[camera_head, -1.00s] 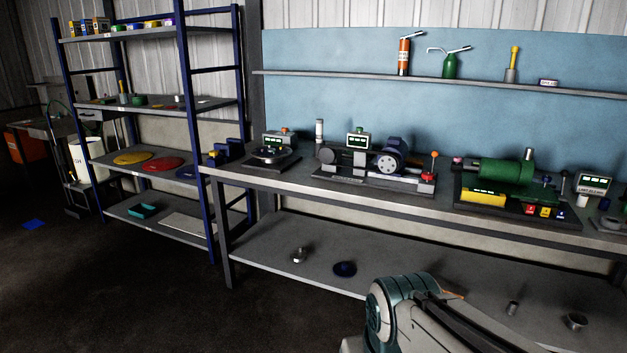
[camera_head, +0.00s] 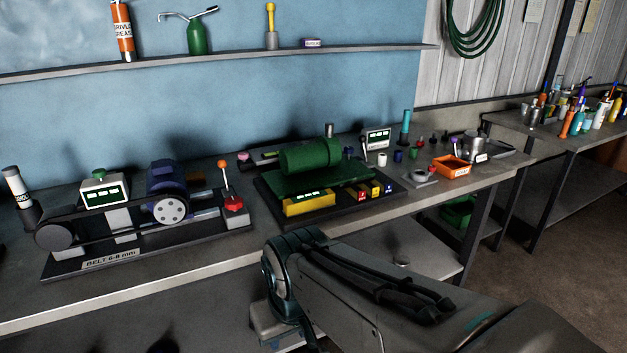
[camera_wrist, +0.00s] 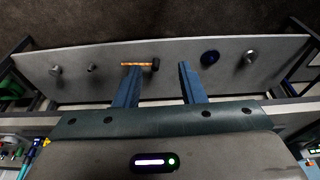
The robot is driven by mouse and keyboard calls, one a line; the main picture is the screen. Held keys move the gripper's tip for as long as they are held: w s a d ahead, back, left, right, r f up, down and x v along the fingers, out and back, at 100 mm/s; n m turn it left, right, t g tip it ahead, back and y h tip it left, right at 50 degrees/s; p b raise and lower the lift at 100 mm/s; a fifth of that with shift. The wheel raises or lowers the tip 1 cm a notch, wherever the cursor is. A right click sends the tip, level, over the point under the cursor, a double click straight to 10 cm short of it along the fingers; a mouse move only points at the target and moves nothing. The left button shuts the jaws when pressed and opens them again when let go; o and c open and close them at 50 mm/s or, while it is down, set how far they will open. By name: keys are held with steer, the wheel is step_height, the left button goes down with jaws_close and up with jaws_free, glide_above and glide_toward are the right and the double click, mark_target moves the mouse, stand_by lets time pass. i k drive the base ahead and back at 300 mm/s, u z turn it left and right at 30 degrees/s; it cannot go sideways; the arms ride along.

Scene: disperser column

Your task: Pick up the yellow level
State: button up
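The yellow level (camera_head: 309,203) is a short yellow bar with dark green windows on its front. In the head view it lies on the black base at the front left of the green machine (camera_head: 310,158), on the workbench. My gripper (camera_wrist: 158,83) shows in the wrist view with two blue fingers spread apart and nothing between them. It points down over the lower shelf, away from the level. In the head view my arm covers the bench front below the machine, and my fingertips are hidden. I cannot make out the level in the wrist view.
The workbench (camera_head: 160,270) has a belt machine (camera_head: 120,225) at left and an orange tray (camera_head: 450,167) at right. In the wrist view a hammer (camera_wrist: 137,65) lies on the lower shelf (camera_wrist: 105,85).

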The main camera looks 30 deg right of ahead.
mark_target(304, 202)
steer(key=z, duration=0.65)
steer(key=i, duration=1.2)
steer(key=z, duration=0.55)
